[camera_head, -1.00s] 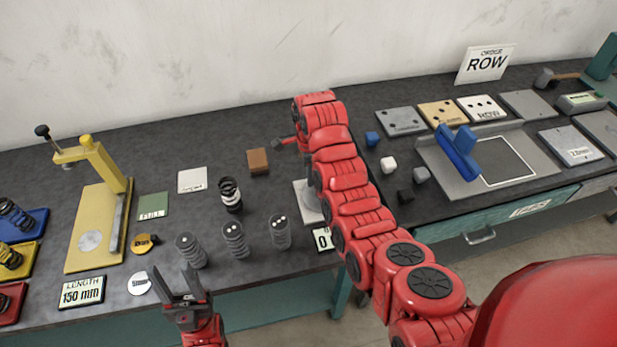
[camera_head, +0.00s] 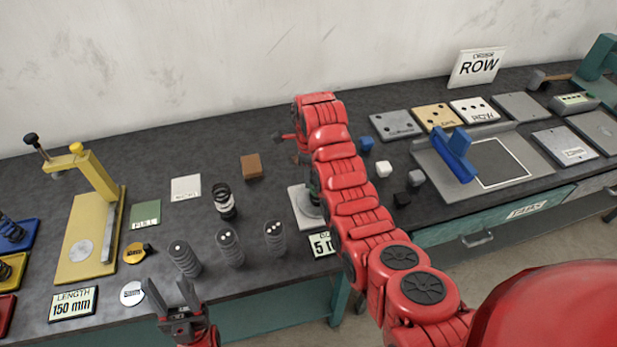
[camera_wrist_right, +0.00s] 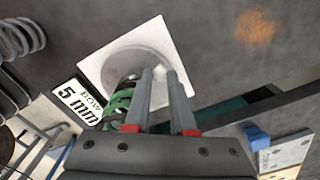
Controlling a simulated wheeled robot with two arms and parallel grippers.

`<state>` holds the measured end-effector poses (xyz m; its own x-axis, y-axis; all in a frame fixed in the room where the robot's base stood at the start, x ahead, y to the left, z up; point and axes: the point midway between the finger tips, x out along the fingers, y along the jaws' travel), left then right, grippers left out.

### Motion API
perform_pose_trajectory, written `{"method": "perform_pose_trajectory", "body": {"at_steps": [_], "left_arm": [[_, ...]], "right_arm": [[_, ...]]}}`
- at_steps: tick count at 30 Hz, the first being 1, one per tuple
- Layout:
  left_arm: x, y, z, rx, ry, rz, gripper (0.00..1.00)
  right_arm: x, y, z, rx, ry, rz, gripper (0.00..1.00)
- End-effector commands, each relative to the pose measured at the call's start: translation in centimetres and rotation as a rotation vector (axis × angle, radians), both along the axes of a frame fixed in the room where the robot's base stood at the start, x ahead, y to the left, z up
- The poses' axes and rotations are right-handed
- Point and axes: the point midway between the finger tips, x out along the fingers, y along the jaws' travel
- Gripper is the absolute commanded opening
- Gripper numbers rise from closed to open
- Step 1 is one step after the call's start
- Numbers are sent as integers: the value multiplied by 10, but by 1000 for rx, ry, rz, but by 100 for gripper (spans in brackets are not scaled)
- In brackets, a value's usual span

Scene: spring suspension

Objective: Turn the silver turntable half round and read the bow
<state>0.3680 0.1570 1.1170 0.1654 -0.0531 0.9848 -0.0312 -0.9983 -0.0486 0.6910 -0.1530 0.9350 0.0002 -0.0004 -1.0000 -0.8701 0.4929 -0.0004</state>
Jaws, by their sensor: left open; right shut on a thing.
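The silver turntable (camera_wrist_right: 142,62) is a round disc on a white square plate (camera_wrist_right: 98,66); in the head view the disc (camera_head: 311,211) is partly hidden by my right arm. A green coil spring (camera_wrist_right: 119,103) stands on it, partly behind a finger. The bow readout (camera_wrist_right: 78,104) says "BOW 5 mm"; it is partly covered in the head view (camera_head: 322,244). My right gripper (camera_wrist_right: 166,76) is at the turntable's edge, shut on what seems a small pale part of it between the fingertips. My left gripper (camera_head: 168,290) is open and empty at the bench's front edge.
Several grey springs (camera_head: 230,249) stand left of the turntable, with a black-and-white spring (camera_head: 223,201) behind them. A brown block (camera_head: 252,166) lies farther back. A yellow press (camera_head: 98,200) is at left. Small cubes (camera_head: 384,169) and a blue-handled fixture (camera_head: 455,154) are at right.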

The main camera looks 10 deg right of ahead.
Motion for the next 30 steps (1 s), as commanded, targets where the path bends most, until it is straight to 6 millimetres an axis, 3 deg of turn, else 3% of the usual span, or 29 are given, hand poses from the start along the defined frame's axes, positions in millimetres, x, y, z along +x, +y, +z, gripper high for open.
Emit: {"method": "perform_pose_trajectory", "body": {"at_steps": [19, 20, 21, 30], "left_arm": [[0, 0, -1, 0, 0, 0, 50], [0, 0, -1, 0, 0, 0, 50], [0, 0, -1, 0, 0, 0, 50], [0, 0, 0, 0, 0, 0, 50]], "right_arm": [[0, -1, -1, 1, 2, -26, 0], [0, -1, -1, 1, 2, -26, 26], [0, -1, -1, 1, 2, -26, 34], [0, -1, 1, 0, 1, -26, 36]]}}
